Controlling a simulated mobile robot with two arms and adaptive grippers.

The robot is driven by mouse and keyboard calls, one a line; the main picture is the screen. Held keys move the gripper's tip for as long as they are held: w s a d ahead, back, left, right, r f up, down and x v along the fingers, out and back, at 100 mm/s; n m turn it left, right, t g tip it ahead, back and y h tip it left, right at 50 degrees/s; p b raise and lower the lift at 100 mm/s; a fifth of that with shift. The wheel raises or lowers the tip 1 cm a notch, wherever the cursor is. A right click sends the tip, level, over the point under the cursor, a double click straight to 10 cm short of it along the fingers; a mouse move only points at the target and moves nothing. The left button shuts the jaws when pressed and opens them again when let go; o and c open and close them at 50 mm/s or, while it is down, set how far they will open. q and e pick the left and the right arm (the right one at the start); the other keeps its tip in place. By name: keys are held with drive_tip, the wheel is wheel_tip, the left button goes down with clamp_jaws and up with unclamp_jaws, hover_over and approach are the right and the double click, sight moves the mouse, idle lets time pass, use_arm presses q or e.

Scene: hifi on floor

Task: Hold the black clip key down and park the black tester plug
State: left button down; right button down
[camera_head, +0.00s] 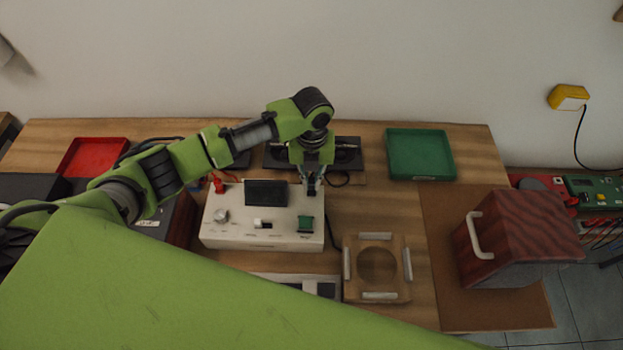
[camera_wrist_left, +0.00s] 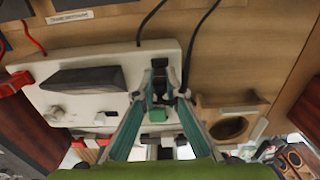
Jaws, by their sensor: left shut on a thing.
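The cream tester box (camera_head: 262,230) stands on the table with a dark screen, a white knob and a green block at its front right. My left gripper (camera_head: 313,188) points down at the box's back right corner. In the left wrist view its fingers (camera_wrist_left: 160,84) are shut on a small dark thing, seemingly the black tester plug (camera_wrist_left: 160,73); the fingers hide much of it. I cannot tell whether the plug is seated or lifted. A red plug (camera_head: 218,184) is at the box's back left. A dark panel (camera_head: 348,154) lies behind my gripper; I cannot make out the black clip key.
A green tray (camera_head: 420,154) is at the back right and a red tray (camera_head: 92,156) at the back left. A wooden holder with a round hole (camera_head: 378,292) and a dark red box with a handle (camera_head: 505,238) stand to the right. Black cables lie near the tester.

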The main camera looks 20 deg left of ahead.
use_arm(q)
drive_tip(key=shift+f+b, duration=0.3)
drive_tip(key=shift+f, duration=0.4)
idle(0.6)
drive_tip(key=c, duration=2)
unclamp_jaws()
drive_tip(key=shift+r, duration=0.25)
wheel_tip(320, 180, up, 12)
drive_tip(key=shift+w+f, duration=0.1)
drive_tip(key=shift+f, duration=0.15)
wheel_tip(320, 180, up, 5)
drive_tip(key=p, duration=0.5)
drive_tip(key=shift+f, duration=0.1)
